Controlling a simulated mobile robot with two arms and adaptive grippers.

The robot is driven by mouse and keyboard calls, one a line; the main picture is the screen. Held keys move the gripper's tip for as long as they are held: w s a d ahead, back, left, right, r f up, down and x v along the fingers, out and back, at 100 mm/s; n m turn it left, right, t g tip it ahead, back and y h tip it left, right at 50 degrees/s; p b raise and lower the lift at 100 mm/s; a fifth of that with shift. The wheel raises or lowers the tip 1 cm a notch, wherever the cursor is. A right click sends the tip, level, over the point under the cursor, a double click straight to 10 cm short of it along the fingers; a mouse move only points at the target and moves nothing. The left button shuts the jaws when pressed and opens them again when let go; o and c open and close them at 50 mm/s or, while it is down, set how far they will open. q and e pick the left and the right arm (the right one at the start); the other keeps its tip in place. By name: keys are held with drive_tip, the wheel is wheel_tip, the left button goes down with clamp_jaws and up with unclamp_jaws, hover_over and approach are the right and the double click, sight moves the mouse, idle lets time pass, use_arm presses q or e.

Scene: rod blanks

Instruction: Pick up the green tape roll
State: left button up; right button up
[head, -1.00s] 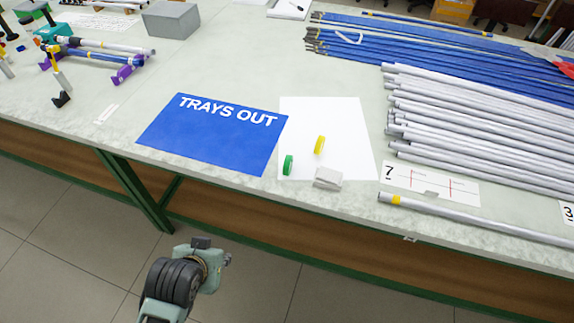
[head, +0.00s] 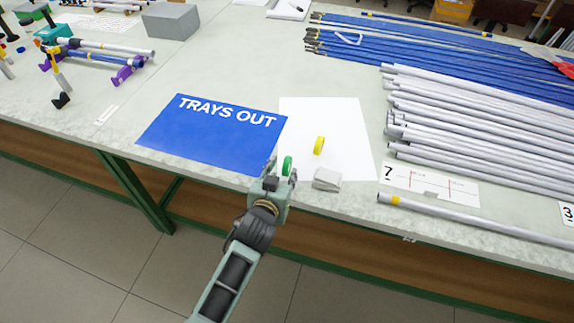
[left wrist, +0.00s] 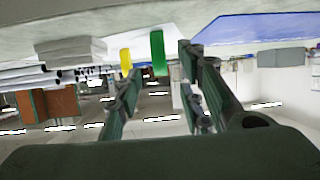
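The green tape roll (head: 287,165) stands on edge at the front of the white sheet, near the blue sign. My left gripper (head: 282,170) is open at the table's front edge, with its fingertips on either side of the roll as seen from the head. In the left wrist view the green roll (left wrist: 158,52) shows in line with the gap between the open fingers (left wrist: 158,80), beyond them. I see no contact. My right gripper is not in view.
A yellow tape roll (head: 319,145) stands behind and right of the green one. A small grey block (head: 327,179) lies close on the right. The blue "TRAYS OUT" sign (head: 205,140) lies flat on the left. Grey rods (head: 480,125) are piled further right.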

sight(285, 168)
use_arm(q)
drive_tip(key=x, duration=0.5)
drive_tip(key=shift+s+f, duration=0.1)
drive_tip(key=shift+f, duration=0.05)
drive_tip(key=shift+s, duration=0.1)
clamp_jaws()
